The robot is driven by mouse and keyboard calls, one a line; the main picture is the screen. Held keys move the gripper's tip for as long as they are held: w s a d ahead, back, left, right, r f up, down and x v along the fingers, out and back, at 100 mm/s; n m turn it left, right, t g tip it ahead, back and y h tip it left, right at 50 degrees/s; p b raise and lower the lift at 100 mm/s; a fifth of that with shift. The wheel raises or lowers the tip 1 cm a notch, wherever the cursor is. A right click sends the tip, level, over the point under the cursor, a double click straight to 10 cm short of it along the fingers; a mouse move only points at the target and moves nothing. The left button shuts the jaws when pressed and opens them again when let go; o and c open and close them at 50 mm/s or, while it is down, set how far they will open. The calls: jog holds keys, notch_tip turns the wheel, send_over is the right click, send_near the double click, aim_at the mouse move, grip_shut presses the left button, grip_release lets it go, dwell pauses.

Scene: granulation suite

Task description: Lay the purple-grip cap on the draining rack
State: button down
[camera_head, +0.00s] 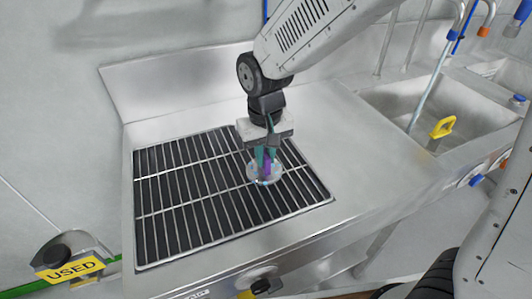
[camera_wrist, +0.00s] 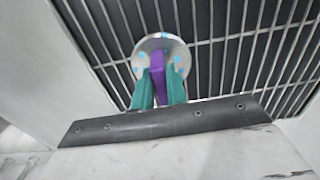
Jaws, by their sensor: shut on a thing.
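The purple-grip cap (camera_head: 257,177) is a round, pale metallic disc with an upright purple grip and small light-blue spots. It also shows in the wrist view (camera_wrist: 176,47). My gripper (camera_head: 266,160) points down with its teal fingers shut on the purple grip, one on each side; the fingers show in the wrist view too (camera_wrist: 160,84). The draining rack (camera_head: 185,205) is a dark grate with pale metal bars, set in a steel counter. The cap is over the right part of the rack. I cannot tell whether its underside touches the bars.
A steel sink (camera_head: 400,105) with a yellow-handled thing (camera_head: 442,127) lies to the right. Pipes with blue and orange fittings stand behind it. A yellow "USED" sign (camera_head: 70,270) is at the lower left. Most of the rack is bare.

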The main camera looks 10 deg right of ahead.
aim_at(266, 154)
jog(key=c, duration=1.4)
grip_release()
notch_tip(266, 154, up, 12)
jog(key=s+d+r+m+t, duration=0.1)
jog(key=s+d+m, duration=0.2)
jog(key=s+d, duration=1.6)
jog(key=shift+d+r, duration=0.35)
jog(key=shift+d, duration=0.75)
jog(key=shift+s, duration=0.1)
